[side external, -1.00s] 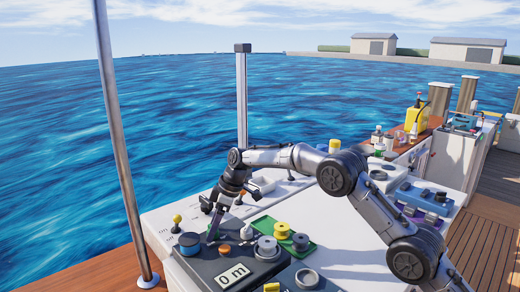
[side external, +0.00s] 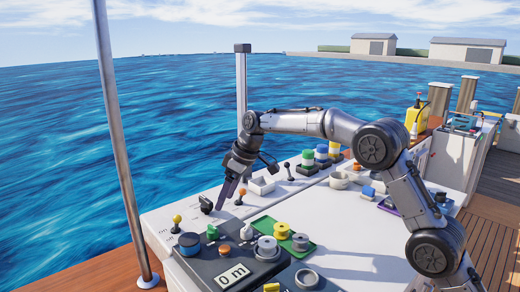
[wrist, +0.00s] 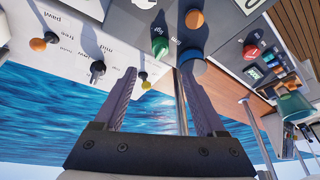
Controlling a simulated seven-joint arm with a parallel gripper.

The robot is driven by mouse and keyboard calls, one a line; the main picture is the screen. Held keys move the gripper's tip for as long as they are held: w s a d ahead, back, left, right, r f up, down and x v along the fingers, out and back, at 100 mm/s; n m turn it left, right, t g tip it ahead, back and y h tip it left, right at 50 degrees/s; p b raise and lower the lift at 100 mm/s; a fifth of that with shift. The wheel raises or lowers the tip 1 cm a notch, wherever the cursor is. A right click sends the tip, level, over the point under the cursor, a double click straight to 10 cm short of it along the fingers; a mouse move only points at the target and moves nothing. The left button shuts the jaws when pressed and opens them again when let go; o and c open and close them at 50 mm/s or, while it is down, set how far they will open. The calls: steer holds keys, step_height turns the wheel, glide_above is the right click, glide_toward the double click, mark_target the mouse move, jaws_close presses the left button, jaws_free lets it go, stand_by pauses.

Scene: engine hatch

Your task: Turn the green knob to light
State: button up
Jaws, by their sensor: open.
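The green knob (side external: 212,232) stands on the dark grey panel box at the front, between a blue knob (side external: 189,243) and an orange knob (side external: 225,250). In the wrist view the green knob (wrist: 160,46) shows just beyond my fingertips, with small printed labels around it that I cannot read surely. My gripper (side external: 224,206) is above and behind the knob, apart from it, fingers pointing down. In the wrist view my gripper (wrist: 158,72) has its two fingers wide apart with nothing between them.
A yellow-topped lever (side external: 177,220), a black knob (side external: 206,203) and an orange-topped lever (side external: 239,196) stand on the white console behind the box. A green tray (side external: 301,250) with spools lies to the right. A metal pole (side external: 122,150) rises at left.

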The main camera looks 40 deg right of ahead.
steer(key=s+d+r+t, duration=0.2)
steer(key=s+r, duration=0.9)
steer(key=r, duration=0.4)
steer(key=shift+r, duration=0.4)
steer(key=shift+d, duration=0.1)
steer(key=shift+w, duration=0.1)
